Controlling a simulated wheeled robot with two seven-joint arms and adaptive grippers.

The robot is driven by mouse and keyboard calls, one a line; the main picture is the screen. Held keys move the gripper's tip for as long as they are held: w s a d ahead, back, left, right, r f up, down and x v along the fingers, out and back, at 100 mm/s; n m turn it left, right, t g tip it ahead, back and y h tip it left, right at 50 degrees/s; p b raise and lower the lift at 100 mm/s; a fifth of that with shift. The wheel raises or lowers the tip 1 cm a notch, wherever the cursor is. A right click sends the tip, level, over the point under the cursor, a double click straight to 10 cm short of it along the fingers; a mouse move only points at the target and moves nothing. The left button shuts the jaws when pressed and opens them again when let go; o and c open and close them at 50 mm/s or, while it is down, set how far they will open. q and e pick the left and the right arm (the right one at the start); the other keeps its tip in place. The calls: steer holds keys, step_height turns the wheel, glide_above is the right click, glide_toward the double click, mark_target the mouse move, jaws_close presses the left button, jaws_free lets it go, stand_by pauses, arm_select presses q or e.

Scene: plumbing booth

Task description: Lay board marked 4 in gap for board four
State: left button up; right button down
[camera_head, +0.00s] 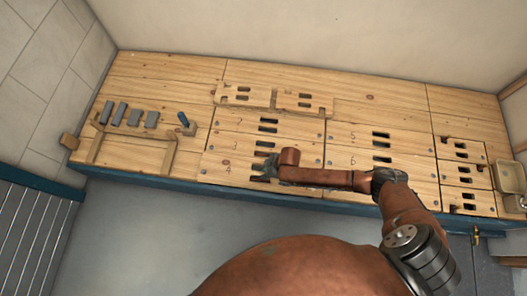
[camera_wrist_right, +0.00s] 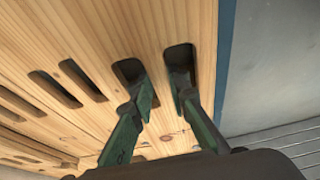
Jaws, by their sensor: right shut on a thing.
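The board marked 4 (camera_head: 222,171) is a pale wooden plank in the front row of the bench. It looks level with the boards around it; I cannot tell whether it is fully down. My right gripper (camera_head: 266,167) is over its middle. In the wrist view the fingers of my right gripper (camera_wrist_right: 162,95) reach into the two slots of this board (camera_wrist_right: 185,25) and are shut on the strip between them. The gap for board four is hidden under or around the board. My left gripper is not in view.
The board marked 3 (camera_head: 225,146) lies just behind, and the board marked 6 (camera_head: 345,162) to the right. Two notched boards (camera_head: 235,95) lie at the back. A blue edge (camera_head: 130,180) borders the front.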

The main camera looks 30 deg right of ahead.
steer(key=shift+w+f+b, duration=0.1)
steer(key=shift+f+b, duration=0.6)
steer(key=shift+f, duration=0.85)
stand_by(0.6)
steer(key=shift+f, duration=0.1)
stand_by(0.4)
steer(key=c, duration=1.8)
jaws_free()
steer(key=shift+c, duration=0.2)
steer(key=shift+o, duration=0.4)
steer(key=shift+s+f, duration=0.15)
steer(key=shift+s, duration=0.05)
steer(key=v, duration=1.2)
steer(key=shift+w, duration=0.15)
